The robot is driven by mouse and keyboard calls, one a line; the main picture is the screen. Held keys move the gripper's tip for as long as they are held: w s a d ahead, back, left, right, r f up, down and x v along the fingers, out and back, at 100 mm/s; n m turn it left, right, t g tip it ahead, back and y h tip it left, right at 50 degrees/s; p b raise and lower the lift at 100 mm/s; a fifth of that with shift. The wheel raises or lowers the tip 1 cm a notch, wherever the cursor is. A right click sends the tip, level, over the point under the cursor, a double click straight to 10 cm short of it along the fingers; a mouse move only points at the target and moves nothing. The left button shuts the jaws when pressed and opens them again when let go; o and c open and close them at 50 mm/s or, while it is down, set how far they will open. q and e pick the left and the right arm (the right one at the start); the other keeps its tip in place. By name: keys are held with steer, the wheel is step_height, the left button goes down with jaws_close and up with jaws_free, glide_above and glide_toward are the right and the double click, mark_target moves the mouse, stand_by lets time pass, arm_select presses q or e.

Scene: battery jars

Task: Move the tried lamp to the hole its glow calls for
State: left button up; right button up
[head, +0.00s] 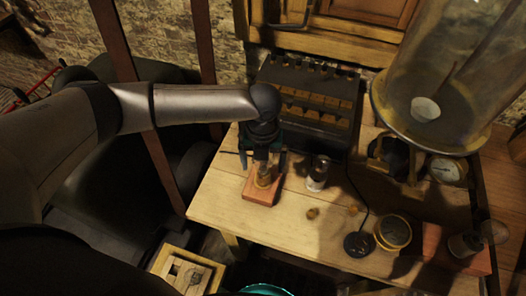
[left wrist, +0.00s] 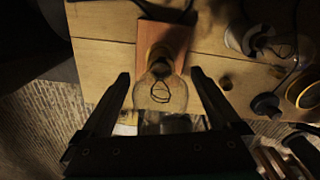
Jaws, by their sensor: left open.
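A lamp with a clear glass bulb (left wrist: 160,95) stands on a reddish-brown block (head: 262,193); the block also shows in the left wrist view (left wrist: 152,30). Its dark wire loop shows no glow. My left gripper (head: 264,160) is above the block, fingers open on either side of the bulb with gaps; it also shows in the left wrist view (left wrist: 160,76). A second glass lamp (head: 318,173) is on the table to the right. My right gripper is out of view.
A dark rack (head: 340,140) with brass pieces stands behind. A large glass vessel (head: 445,60) and a gauge (head: 446,170) are at right. A corded black disc (head: 357,244), a brass-rimmed jar (head: 393,232) and another block (head: 482,262) are near the front. A wooden box (head: 165,262) is below left.

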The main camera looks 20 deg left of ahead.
arm_select(q)
steer(key=shift+f, duration=1)
steer(key=c, duration=0.4)
jaws_close()
steer(key=shift+r+n+p, duration=0.1)
steer(key=shift+n+p, duration=0.55)
steer(key=shift+n, duration=0.15)
steer(key=n+p, duration=0.2)
steer(key=n, duration=0.1)
steer(key=shift+d, duration=0.1)
steer(key=shift+n+p, duration=0.5)
steer(key=shift+n, duration=0.4)
